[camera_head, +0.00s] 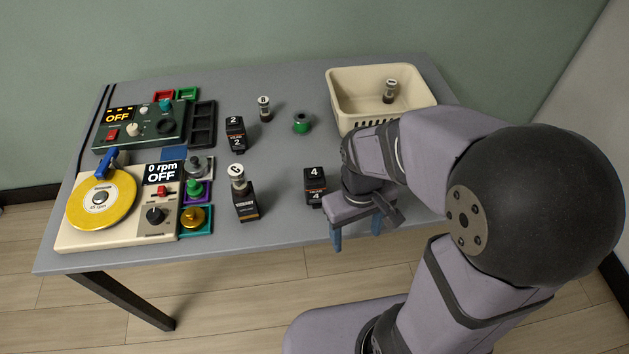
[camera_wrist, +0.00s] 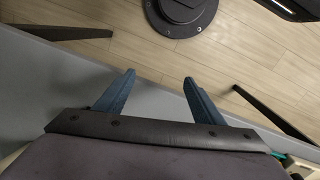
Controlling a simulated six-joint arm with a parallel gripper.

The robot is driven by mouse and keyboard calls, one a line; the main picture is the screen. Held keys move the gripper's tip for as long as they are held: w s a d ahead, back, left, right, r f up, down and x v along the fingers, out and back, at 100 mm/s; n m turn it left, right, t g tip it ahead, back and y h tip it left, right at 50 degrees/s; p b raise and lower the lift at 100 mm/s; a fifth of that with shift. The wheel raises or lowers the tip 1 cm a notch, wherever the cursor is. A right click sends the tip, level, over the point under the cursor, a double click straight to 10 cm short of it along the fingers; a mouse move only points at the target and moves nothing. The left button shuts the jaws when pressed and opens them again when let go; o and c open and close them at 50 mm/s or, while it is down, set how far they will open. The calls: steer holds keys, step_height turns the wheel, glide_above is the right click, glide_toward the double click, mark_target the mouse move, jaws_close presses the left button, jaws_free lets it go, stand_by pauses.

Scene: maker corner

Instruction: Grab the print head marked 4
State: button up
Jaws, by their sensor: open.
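The print head marked 4 (camera_head: 314,182) is a small black block with white digits. It stands on the grey table (camera_head: 283,210) near the front edge in the head view. My gripper (camera_head: 356,238) is just to its right and nearer the front edge, with its blue fingers apart and pointing down. In the wrist view my gripper (camera_wrist: 158,80) is open and empty, over the table's edge with the floor beyond. The print head marked 4 does not show in the wrist view.
A black print head marked 2 (camera_head: 236,134) stands further back. A beige bin (camera_head: 345,122) is behind my arm. A turntable device (camera_head: 130,228) and a green console (camera_head: 150,143) fill the left.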

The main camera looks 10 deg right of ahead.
mark_target(312, 176)
steer(key=w+a+r+n+h+p, duration=0.1)
steer(key=w+a+r+n+p, duration=0.1)
steer(key=w+n+p, duration=0.1)
steer(key=w+a+r+n+h+p, duration=0.2)
steer(key=w+r+n+p, duration=0.1)
steer(key=w+n, duration=0.3)
steer(key=w+a+r+n+h+p, duration=0.1)
steer(key=w+a+r+n+p, duration=0.1)
steer(key=w+r+n+p, duration=0.1)
steer(key=shift+w+n, duration=0.65)
steer(key=shift+n, duration=0.35)
steer(key=f, duration=0.1)
steer(key=a+f, duration=0.1)
steer(key=n+b, duration=0.1)
steer(key=shift+w+a+f, duration=0.25)
steer(key=shift+a+f, duration=0.1)
steer(key=shift+f, duration=0.05)
steer(key=shift+a+f, duration=0.15)
steer(key=shift+a, duration=0.05)
steer(key=shift+w+p+x, duration=0.15)
steer(key=shift+p+x, duration=0.25)
steer(key=shift+x, duration=1.4)
steer(key=shift+w+p+x, duration=0.1)
steer(key=shift+p+x, duration=0.3)
steer(key=shift+x, duration=1.4)
steer(key=c, duration=1.3)
